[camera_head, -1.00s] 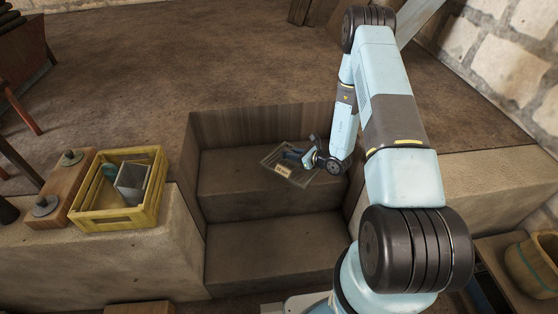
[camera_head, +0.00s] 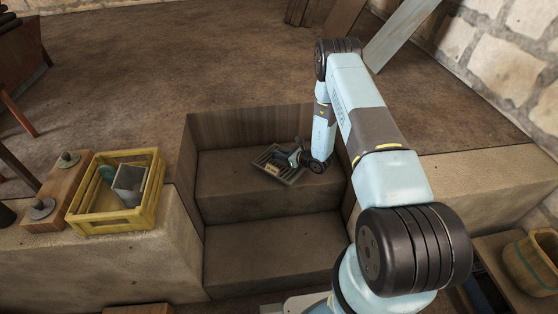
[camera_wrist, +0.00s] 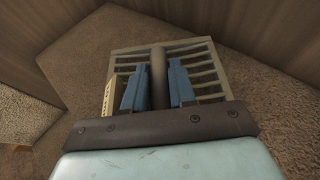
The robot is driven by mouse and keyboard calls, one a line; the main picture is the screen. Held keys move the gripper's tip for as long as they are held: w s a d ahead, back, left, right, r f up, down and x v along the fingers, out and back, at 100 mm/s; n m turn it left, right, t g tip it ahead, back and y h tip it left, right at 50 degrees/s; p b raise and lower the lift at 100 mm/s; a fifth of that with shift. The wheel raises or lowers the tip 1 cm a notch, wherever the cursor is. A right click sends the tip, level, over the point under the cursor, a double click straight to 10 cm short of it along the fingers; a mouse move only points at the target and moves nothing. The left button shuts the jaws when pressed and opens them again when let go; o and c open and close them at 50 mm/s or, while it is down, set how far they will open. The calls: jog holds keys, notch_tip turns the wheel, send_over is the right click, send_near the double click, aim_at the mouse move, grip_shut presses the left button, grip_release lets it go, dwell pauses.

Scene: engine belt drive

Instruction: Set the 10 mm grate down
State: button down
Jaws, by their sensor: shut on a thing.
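The 10 mm grate (camera_head: 287,178) is a flat slatted frame with a pale tag (camera_head: 272,169), over the upper step of the recess. My gripper (camera_head: 299,157) is at its upper right side in the head view. In the wrist view the grate (camera_wrist: 206,72) spreads out beyond the blue fingers. My gripper (camera_wrist: 158,85) is shut on a dark upright bar or handle at the middle of the grate. I cannot tell whether the grate touches the step or hangs just above it.
The stepped recess has a lower step (camera_head: 270,250) that is clear. A yellow crate (camera_head: 112,222) holding a grey box (camera_head: 128,184) stands on the left ledge, beside a wooden block with metal knobs (camera_head: 68,187).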

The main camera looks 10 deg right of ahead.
jog(key=shift+f, duration=1.3)
jog(key=c, duration=0.9)
grip_release()
jog(key=shift+s, duration=0.1)
jog(key=shift+d, duration=0.1)
